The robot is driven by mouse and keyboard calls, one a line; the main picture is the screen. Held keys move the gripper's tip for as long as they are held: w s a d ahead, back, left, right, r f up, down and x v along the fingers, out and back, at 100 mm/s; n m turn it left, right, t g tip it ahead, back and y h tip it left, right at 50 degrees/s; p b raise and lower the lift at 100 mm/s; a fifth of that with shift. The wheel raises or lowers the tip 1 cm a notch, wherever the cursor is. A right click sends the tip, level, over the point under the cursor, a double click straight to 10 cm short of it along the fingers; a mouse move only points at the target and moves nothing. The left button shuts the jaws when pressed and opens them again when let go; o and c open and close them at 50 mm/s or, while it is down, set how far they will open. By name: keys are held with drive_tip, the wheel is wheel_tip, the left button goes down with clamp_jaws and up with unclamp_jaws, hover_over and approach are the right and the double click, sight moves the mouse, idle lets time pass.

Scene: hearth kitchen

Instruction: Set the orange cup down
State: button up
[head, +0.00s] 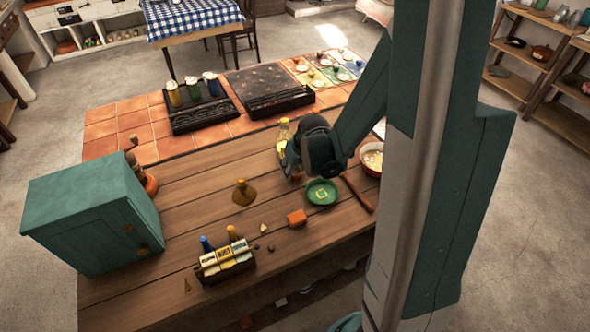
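My gripper (294,173) is over the wooden counter (190,218), low beside a green dish (321,192). My dark wrist hides most of it, so I cannot tell whether its fingers are open or shut, or whether they hold anything. No orange cup is clearly visible. A small orange block-like item (296,217) lies on the counter in front of my gripper and apart from it; its shape is too small to name surely.
A yellow bottle (284,128) stands just behind my gripper. A red bowl (372,158) and a wooden rolling pin (357,192) are to the right. A bottle caddy (227,268), brown cone-shaped item (243,192) and teal cabinet (92,218) stand left. Bare planks lie between them.

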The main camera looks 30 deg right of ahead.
drive_tip(key=shift+f, duration=0.2)
drive_tip(key=o, duration=0.9)
drive_tip(key=shift+r, duration=0.25)
drive_tip(key=shift+p+v, duration=1.3)
drive_tip(key=shift+v, duration=4.65)
